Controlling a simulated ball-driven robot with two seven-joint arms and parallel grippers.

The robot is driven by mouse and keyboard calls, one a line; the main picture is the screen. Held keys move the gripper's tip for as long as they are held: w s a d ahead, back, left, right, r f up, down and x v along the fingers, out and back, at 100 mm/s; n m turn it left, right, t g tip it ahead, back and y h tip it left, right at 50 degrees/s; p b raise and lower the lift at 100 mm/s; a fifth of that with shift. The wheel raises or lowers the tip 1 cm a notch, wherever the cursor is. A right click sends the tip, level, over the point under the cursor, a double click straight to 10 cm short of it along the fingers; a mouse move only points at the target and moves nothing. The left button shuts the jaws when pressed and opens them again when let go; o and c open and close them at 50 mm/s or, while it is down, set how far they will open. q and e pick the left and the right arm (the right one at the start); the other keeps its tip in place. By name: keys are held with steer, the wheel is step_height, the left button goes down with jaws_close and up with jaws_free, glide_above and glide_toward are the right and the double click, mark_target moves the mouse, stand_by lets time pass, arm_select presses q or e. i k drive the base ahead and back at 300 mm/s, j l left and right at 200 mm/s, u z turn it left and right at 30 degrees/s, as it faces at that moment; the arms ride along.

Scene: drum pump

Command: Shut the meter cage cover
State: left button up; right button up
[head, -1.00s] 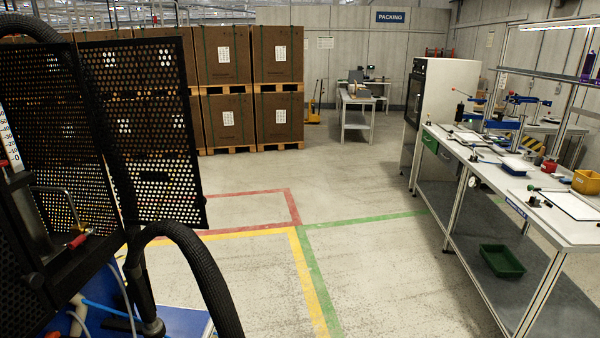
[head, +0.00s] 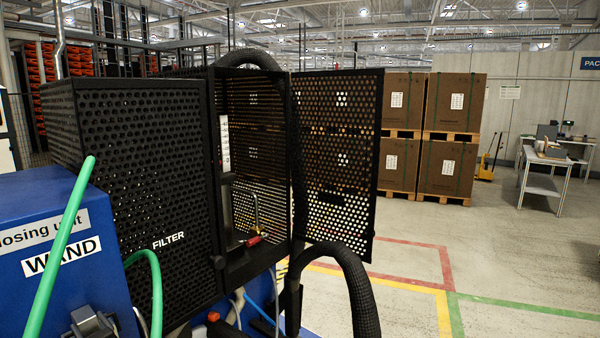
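The meter cage cover (head: 350,150) is a black perforated panel in the head view. It stands open, swung out to the right of the black perforated meter cage (head: 262,110). Inside the cage are a white scale (head: 225,143) and a metal lever with a red part (head: 256,237). Neither of my grippers is in view.
A black perforated housing marked FILTER (head: 140,190) stands left of the cage. A blue dosing unit (head: 60,270) with green hoses (head: 62,240) is at the lower left. Stacked brown boxes (head: 455,105) stand behind. The floor right of the cover is clear.

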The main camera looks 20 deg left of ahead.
mark_target(336, 114)
steer(key=u, duration=0.4)
steer(key=i+l+u, duration=0.1)
steer(key=u, duration=0.7)
steer(key=i+l+u, duration=0.1)
steer(key=u, duration=0.3)
steer(key=i+l+u, duration=0.1)
steer(key=l+u, duration=0.65)
steer(key=u, duration=0.15)
steer(key=l+u, duration=0.2)
steer(key=l, duration=0.4)
steer(key=l+u, duration=0.2)
steer(key=l, duration=0.45)
steer(key=k+l+u, duration=0.15)
steer(key=l, duration=0.8)
steer(key=k+l, duration=0.15)
steer(key=l, duration=0.25)
steer(key=k+j, duration=0.15)
steer(key=j, duration=0.15)
steer(key=u, duration=0.05)
